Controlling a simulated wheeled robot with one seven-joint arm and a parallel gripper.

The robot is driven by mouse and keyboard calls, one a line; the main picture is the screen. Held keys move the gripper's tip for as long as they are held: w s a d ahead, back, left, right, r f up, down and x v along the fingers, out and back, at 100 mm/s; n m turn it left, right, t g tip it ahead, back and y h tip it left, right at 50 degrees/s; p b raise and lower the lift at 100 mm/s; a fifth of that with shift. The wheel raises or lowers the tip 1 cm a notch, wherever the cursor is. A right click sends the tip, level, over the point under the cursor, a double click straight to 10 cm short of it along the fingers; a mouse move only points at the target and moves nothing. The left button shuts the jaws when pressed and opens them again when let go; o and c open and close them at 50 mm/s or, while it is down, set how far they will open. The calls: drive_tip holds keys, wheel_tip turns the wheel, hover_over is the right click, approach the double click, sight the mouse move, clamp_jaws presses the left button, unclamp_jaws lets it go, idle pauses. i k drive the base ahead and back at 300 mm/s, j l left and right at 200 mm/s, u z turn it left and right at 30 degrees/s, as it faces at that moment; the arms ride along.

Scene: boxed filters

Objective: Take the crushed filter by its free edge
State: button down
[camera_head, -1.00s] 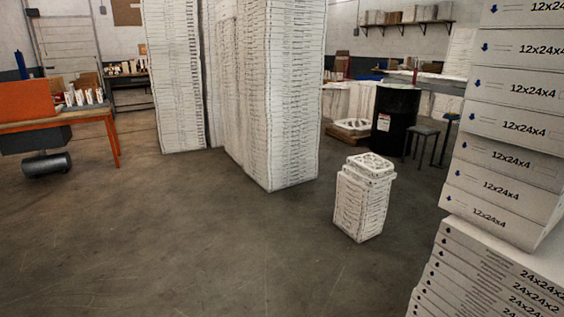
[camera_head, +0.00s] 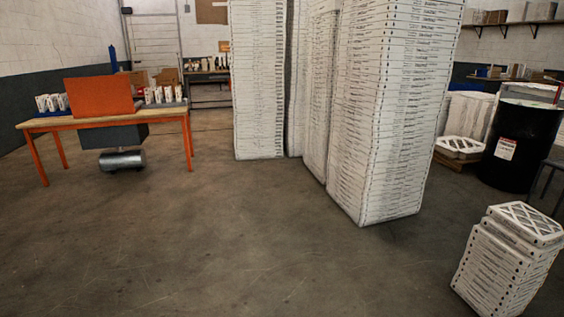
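A short stack of white filters (camera_head: 500,270) stands on the floor at the lower right. Its top filter (camera_head: 526,222) lies with its lattice face up and sits slightly askew on the stack. I cannot tell from here which filter is crushed, or see a clearly crushed edge. My gripper is not in view.
Tall white filter stacks (camera_head: 395,120) rise in the middle, with another tall stack (camera_head: 258,80) left of them. A black drum (camera_head: 522,145) is behind the short stack. An orange-legged workbench (camera_head: 105,118) stands at left. The concrete floor (camera_head: 200,240) in front is clear.

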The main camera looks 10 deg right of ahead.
sight(541, 231)
drive_tip(key=i+z, duration=0.25)
drive_tip(key=i, duration=0.25)
drive_tip(key=i+j+z, duration=0.1)
drive_tip(key=i+z, duration=0.15)
drive_tip(key=i, duration=0.25)
drive_tip(key=i+j+z, duration=0.15)
drive_tip(key=i+z, duration=0.15)
drive_tip(key=i, duration=0.15)
drive_tip(key=i+l+z, duration=0.2)
drive_tip(key=i+z, duration=0.65)
drive_tip(key=i+l, duration=0.4)
drive_tip(key=i, duration=0.2)
drive_tip(key=z, duration=0.05)
